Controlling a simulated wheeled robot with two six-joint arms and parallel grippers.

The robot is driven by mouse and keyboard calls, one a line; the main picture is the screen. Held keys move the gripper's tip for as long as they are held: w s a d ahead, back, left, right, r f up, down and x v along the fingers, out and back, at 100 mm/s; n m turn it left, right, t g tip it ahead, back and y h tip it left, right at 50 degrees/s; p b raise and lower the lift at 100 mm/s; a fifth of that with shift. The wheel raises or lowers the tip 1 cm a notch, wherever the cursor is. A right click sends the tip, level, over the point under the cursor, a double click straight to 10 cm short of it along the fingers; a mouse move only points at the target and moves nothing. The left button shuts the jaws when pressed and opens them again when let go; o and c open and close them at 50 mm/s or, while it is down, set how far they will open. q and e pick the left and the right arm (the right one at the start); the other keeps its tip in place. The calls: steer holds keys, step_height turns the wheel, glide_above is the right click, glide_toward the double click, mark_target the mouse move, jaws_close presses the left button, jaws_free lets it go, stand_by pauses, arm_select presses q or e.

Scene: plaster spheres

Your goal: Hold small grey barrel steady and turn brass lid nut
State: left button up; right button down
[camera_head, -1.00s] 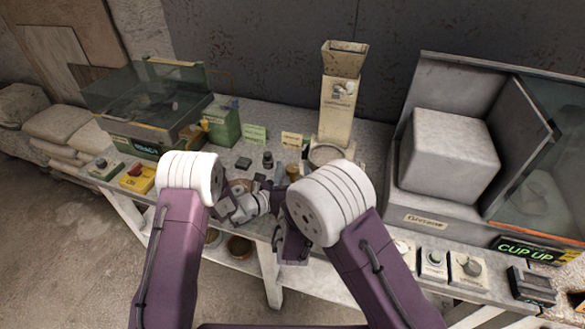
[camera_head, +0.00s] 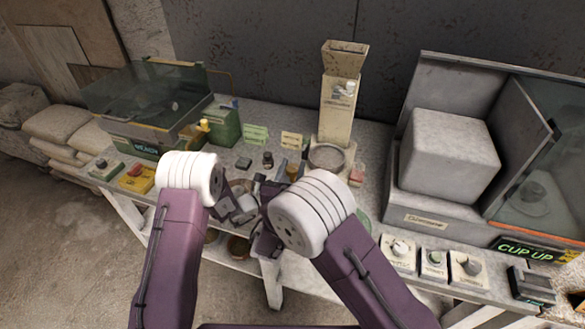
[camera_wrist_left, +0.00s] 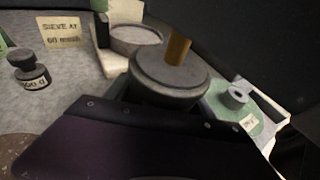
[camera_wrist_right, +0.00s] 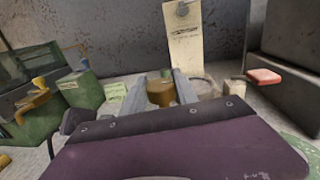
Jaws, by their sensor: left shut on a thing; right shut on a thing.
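The small grey barrel (camera_wrist_left: 163,82) stands upright in the left wrist view, with a round lid and the brass lid nut (camera_wrist_left: 178,48) on top. My left gripper (camera_wrist_left: 165,98) is shut around the barrel's body; its fingertips are mostly hidden. In the right wrist view the brass nut (camera_wrist_right: 160,93) shows between the two grey fingers of my right gripper (camera_wrist_right: 166,84), which is shut on it. In the head view my white wrists and purple arms hide most of the barrel.
A sieve pan (camera_head: 328,157) and a hopper stand (camera_head: 336,110) are behind. A black weight (camera_wrist_left: 32,72) stands left of the barrel. A green disc (camera_wrist_left: 243,112) lies to its right. A large grey block (camera_head: 450,150) and several control boxes (camera_head: 434,262) occupy the right side.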

steer(key=c, duration=0.9)
jaws_free()
steer(key=shift+c, duration=0.2)
steer(key=v, duration=1.2)
